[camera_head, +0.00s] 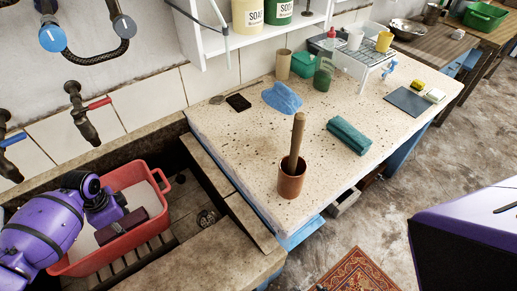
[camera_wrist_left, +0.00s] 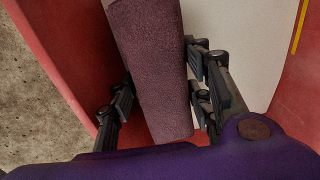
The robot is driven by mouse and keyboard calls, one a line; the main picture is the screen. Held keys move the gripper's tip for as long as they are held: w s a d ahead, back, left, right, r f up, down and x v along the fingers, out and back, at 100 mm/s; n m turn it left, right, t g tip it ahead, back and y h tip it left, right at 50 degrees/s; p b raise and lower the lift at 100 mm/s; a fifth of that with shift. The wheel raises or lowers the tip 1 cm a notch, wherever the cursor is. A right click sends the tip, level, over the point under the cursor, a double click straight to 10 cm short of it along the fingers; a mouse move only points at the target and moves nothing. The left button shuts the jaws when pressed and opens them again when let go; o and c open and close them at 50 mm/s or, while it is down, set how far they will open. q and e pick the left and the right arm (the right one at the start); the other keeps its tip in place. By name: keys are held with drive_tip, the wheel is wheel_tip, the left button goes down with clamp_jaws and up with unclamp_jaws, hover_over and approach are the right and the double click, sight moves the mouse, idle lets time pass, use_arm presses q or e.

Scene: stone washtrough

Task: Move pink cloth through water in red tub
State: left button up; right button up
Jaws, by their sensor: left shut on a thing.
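The red tub (camera_head: 152,229) sits in the stone trough at lower left; its wall also shows in the left wrist view (camera_wrist_left: 60,60). A pale, flat surface (camera_head: 138,197) shows inside it, and I cannot tell how deep any water is. The pink cloth (camera_head: 122,226) looks dark maroon, like a folded or rolled strip. My left gripper (camera_wrist_left: 160,95) is shut on it, fingers on both sides, inside the tub. I cannot tell whether the cloth's lower end touches the water. My right gripper is not in view.
A speckled stone counter (camera_head: 225,135) right of the trough holds a brown pot (camera_head: 291,184) with a wooden stick, a teal rolled cloth (camera_head: 348,136) and a blue cloth (camera_head: 282,98). Taps (camera_head: 83,118) stick out from the wall above the trough. A drain (camera_head: 206,218) lies right of the tub.

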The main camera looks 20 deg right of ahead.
use_arm(q)
wheel_tip(320, 180, up, 7)
drive_tip(key=p, duration=0.2)
drive_tip(key=shift+w+f+p, duration=0.15)
drive_tip(key=shift+f+p, duration=0.05)
drive_tip(key=shift+p, duration=0.2)
drive_tip(key=shift+r+p, duration=0.35)
drive_tip(key=shift+r, duration=0.55)
drive_tip(key=shift+r+p, duration=0.4)
drive_tip(key=shift+r, duration=0.55)
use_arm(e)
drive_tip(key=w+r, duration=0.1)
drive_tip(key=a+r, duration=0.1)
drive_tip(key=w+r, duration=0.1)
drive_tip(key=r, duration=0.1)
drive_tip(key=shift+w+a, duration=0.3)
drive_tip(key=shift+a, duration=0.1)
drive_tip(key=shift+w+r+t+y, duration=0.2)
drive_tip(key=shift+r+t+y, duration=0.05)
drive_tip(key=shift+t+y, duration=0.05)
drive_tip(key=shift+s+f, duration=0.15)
